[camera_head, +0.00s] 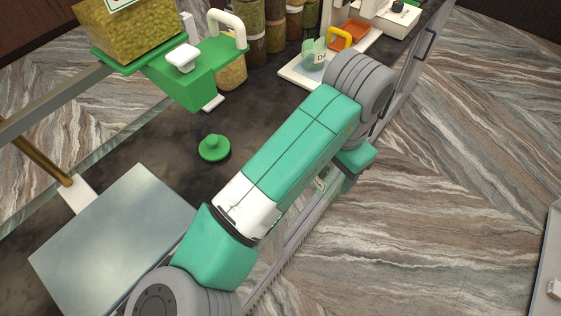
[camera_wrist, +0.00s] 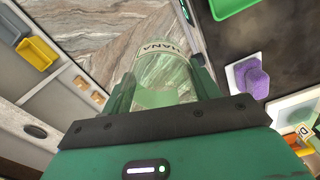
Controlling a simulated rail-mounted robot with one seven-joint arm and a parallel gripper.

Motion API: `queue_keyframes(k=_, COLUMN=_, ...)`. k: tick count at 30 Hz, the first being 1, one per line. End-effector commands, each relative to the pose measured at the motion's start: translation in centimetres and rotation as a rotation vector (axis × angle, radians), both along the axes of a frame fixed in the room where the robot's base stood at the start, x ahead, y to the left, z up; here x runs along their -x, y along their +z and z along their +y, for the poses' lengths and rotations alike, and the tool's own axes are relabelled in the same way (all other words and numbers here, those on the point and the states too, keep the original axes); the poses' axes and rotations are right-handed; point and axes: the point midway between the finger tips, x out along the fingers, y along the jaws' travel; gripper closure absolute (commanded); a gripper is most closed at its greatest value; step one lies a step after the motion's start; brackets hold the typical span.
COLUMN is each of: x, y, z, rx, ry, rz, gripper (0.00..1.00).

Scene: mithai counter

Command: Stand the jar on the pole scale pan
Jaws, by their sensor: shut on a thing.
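A clear glass jar (camera_wrist: 160,68) with a pale label reading "HANA" is between the fingers of my gripper (camera_wrist: 163,92) in the wrist view. The gripper is shut on it. In the head view my arm hides most of the gripper and jar, which are right of the counter edge, over the floor side. The pole scale pan (camera_head: 115,240), a flat grey metal plate, is at the lower left of the head view. It is bare and well apart from the jar. The scale's brass pole (camera_head: 42,160) rises beside it.
A green knobbed lid or weight (camera_head: 214,148) lies on the dark counter. A green dispenser (camera_head: 195,75) stands behind it. At the back, another labelled container (camera_head: 314,55) stands on a white platform (camera_head: 295,76), near an orange tray (camera_head: 348,36). A purple object (camera_wrist: 251,75) shows in the wrist view.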

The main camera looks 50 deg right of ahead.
Motion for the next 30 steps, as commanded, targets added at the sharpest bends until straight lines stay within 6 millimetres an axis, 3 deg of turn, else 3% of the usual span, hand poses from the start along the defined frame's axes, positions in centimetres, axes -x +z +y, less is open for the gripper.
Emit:
queue_keyframes(k=1, x=-2.5, y=1.1, z=2.4, rx=0.001, ry=-0.034, rz=0.0, gripper=0.76)
queue_keyframes(k=6, x=-9.1, y=3.3, z=11.1, rx=0.0, ry=-0.228, rz=0.001, gripper=0.76)
queue_keyframes(k=9, x=-11.6, y=4.4, z=16.0, rx=0.0, ry=-0.331, rz=0.002, gripper=0.76)
queue_keyframes(k=13, x=-13.4, y=5.4, z=20.9, rx=0.0, ry=-0.431, rz=0.004, gripper=0.76)
queue_keyframes(k=18, x=-14.2, y=5.9, z=23.9, rx=0.0, ry=-0.497, rz=0.004, gripper=0.76)
queue_keyframes(k=23, x=-14.4, y=5.9, z=24.3, rx=0.0, ry=-0.507, rz=0.004, gripper=0.76)
queue_keyframes(k=26, x=-15.9, y=5.7, z=25.5, rx=0.001, ry=-0.502, rz=0.006, gripper=0.76)
queue_keyframes(k=30, x=-19.3, y=5.3, z=28.1, rx=0.001, ry=-0.501, rz=0.006, gripper=0.76)
